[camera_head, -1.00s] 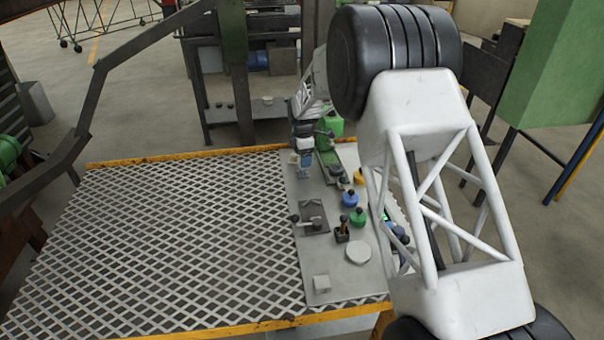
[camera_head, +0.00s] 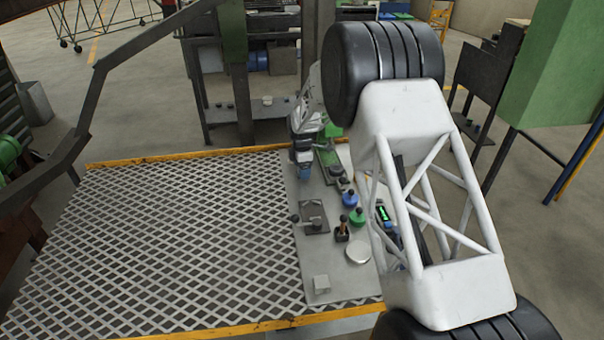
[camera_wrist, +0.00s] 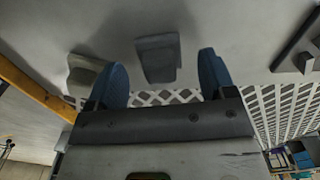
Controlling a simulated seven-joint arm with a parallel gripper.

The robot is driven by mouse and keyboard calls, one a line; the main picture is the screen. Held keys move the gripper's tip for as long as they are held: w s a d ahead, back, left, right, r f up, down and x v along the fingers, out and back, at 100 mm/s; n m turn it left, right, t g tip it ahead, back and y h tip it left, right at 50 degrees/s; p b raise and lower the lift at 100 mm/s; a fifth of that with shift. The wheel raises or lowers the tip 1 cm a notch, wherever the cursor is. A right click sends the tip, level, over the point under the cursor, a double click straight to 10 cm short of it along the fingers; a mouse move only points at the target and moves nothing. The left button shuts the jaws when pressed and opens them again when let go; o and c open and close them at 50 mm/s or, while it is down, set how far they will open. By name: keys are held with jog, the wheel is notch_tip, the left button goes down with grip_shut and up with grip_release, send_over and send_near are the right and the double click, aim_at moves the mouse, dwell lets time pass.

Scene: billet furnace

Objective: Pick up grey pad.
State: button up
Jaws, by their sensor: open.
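The grey pad (camera_wrist: 158,58) shows in the wrist view as a small block on the light grey panel. It lies just beyond and between my two blue fingertips. My gripper (camera_wrist: 163,75) is open with nothing between its fingers, and the pad looks apart from both. In the head view my gripper (camera_head: 303,172) points down over the far left part of the panel (camera_head: 290,190). There it hides the pad.
A paler block (camera_wrist: 83,72) lies left of the pad in the wrist view, close to one finger. Blue (camera_head: 350,199) and green (camera_head: 358,217) knobs, a lever plate (camera_head: 313,218) and a round disc (camera_head: 358,252) stand nearer on the panel. The grating (camera_head: 180,240) at left is clear.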

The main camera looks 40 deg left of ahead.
jog(key=shift+f, duration=0.7)
jog(key=shift+c, duration=0.2)
jog(key=c, duration=1)
jog(key=shift+r, duration=0.1)
jog(key=shift+r, duration=0.7)
notch_tip(320, 180, up, 2)
jog(key=shift+r, duration=0.1)
jog(key=s+d, duration=0.7)
jog(key=s+d+r, duration=0.1)
jog(key=s+d, duration=0.3)
jog(key=shift+d+r, duration=0.1)
jog(key=shift+d, duration=0.1)
